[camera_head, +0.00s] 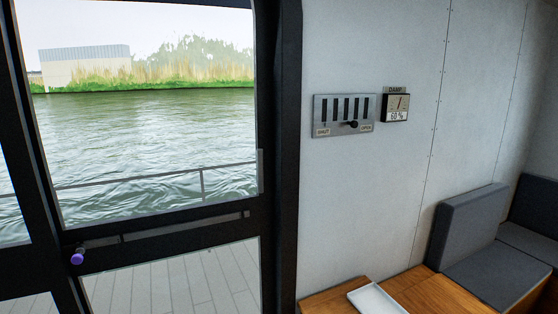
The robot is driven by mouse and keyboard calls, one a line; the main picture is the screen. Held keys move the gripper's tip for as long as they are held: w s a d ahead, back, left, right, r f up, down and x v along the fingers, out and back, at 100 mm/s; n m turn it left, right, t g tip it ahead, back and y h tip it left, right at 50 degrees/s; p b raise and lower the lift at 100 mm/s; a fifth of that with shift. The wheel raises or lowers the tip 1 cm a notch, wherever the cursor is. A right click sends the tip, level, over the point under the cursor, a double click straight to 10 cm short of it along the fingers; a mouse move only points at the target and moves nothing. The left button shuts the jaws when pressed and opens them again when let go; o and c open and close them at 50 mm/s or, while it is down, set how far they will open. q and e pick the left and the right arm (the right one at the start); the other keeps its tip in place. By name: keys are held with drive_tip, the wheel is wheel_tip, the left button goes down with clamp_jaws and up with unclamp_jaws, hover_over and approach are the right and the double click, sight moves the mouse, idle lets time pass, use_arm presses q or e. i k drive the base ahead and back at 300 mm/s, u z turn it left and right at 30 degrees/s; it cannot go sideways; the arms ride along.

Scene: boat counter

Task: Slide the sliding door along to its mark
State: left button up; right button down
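A black-framed glass door (270,120) fills the left of the head view, with water and a deck seen through its panes. A purple knob (77,257) sticks out at its lower left, by a dark upright. A thin grey bar (180,229) runs along the crosspiece to the right of the knob. A short pale upright strip (260,172) shows near the right edge of the pane. I cannot tell whether the strip or the bar's right end is the mark. Neither of my grippers is in view.
A metal vent panel (324,105) labelled SHUT and OPEN, with a black knob (350,124), is on the white wall. A damp gauge (396,107) hangs beside it. Below are a wooden counter (425,292), a white tray (376,299) and grey cushioned seats (497,268).

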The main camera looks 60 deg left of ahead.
sight(127, 242)
drive_tip(key=u, duration=0.35)
drive_tip(key=i, duration=0.9)
drive_tip(key=u, duration=1.45)
drive_tip(key=i, duration=0.6)
drive_tip(key=u, duration=0.6)
